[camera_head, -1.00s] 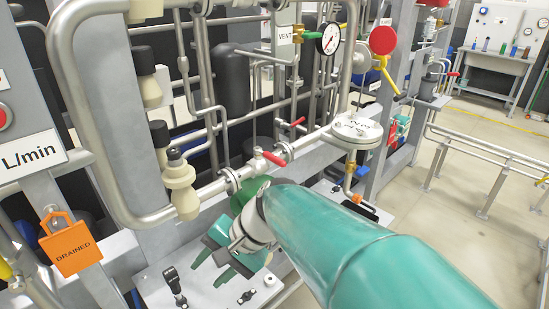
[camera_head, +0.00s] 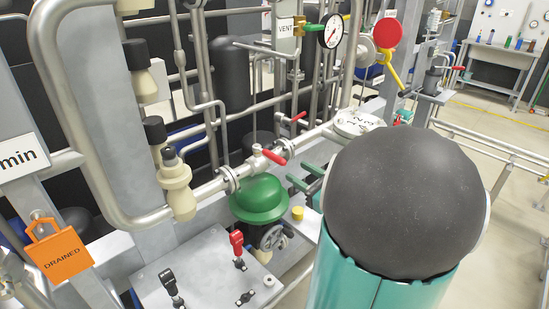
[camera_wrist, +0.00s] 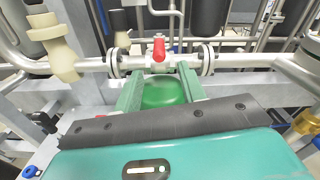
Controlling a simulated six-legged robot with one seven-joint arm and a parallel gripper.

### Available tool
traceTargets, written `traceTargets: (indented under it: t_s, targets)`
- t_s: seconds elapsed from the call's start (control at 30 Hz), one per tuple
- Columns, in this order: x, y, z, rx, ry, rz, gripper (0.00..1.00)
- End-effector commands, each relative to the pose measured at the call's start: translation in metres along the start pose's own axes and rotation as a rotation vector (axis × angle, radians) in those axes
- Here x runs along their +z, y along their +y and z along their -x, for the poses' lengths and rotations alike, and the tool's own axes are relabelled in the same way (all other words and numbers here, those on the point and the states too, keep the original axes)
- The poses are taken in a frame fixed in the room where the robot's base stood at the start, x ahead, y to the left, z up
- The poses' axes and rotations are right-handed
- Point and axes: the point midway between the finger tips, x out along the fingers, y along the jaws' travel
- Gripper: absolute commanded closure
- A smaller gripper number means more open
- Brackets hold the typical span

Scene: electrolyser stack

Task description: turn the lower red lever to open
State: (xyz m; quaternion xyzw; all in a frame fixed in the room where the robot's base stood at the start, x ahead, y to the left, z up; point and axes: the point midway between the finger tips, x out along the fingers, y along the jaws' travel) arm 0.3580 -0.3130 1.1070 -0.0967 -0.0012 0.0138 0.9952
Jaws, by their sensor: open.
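The lower red lever (camera_head: 274,157) sits on a ball valve in the horizontal steel pipe, between two flanges. In the wrist view the red lever (camera_wrist: 158,48) stands just beyond the fingertips, centred in the gap between them. Another red lever (camera_head: 297,119) is higher and further back. My gripper (camera_head: 300,175) shows its green fingers in the head view, right of and slightly below the lever, apart from it. In the wrist view my gripper (camera_wrist: 158,78) is open with nothing between its fingers. My dark wrist hides the hand's rear part.
A green dome (camera_head: 259,196) lies below the valve; it also shows under the fingers in the wrist view (camera_wrist: 165,92). A grey panel with switches (camera_head: 200,270) is below. A round white-lidded vessel (camera_head: 358,122) is at right, a cream fitting (camera_head: 176,185) at left.

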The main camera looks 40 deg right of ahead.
Motion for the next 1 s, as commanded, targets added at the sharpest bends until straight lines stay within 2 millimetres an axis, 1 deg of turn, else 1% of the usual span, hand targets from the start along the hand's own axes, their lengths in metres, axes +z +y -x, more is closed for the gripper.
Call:
traceTargets:
  t_s: [0.03, 0.2, 0.3, 0.43, 0.5, 0.6, 0.87, 0.97, 1.0]
  targets:
    - [0.0, 0.001, -0.011, 0.004, 0.0, 0.0, 0.59]
    - [0.0, 0.001, -0.045, 0.005, -0.001, 0.001, 0.59]
    - [0.0, 0.0, -0.065, 0.004, -0.001, 0.002, 0.59]
    - [0.0, -0.001, -0.084, 0.002, -0.001, 0.003, 0.59]
    - [-0.001, -0.001, -0.091, 0.003, 0.001, 0.002, 0.59]
    - [0.0, -0.002, -0.097, 0.001, 0.0, 0.002, 0.59]
    - [0.0, -0.002, -0.098, 0.0, 0.0, 0.002, 0.59]
    - [0.0, -0.002, -0.098, 0.0, 0.0, 0.002, 0.77]
    - [0.0, -0.002, -0.098, 0.0, 0.0, 0.002, 0.85]
